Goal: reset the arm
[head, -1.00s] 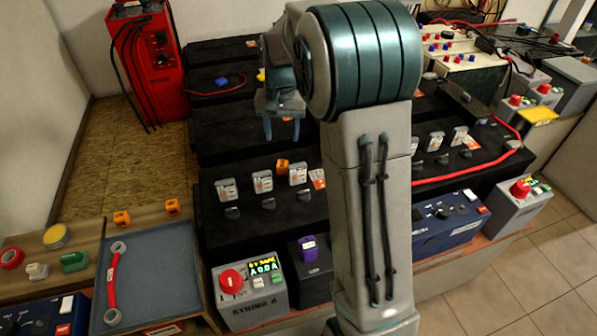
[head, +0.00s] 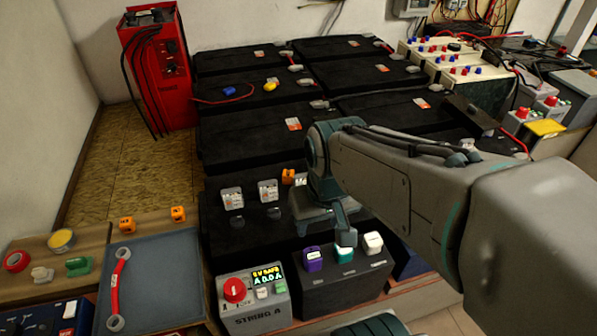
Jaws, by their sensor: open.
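My gripper (head: 335,226) hangs low in the middle of the head view, at the front edge of the black battery bank (head: 250,149). One finger shows clearly, pointing down just above or behind the teal rocker (head: 344,253) on a dark box; contact cannot be told. The other finger is mostly hidden. The jaws are open and I see nothing held. My arm reaches in from the right and hides part of the front battery row.
The dark box (head: 345,284) also carries purple and white rockers. Left of it stands the STRING A box (head: 252,310) with a red knob (head: 235,290). A blue-grey tray (head: 165,275) holds a red cable (head: 119,287). A red charger (head: 158,70) stands behind.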

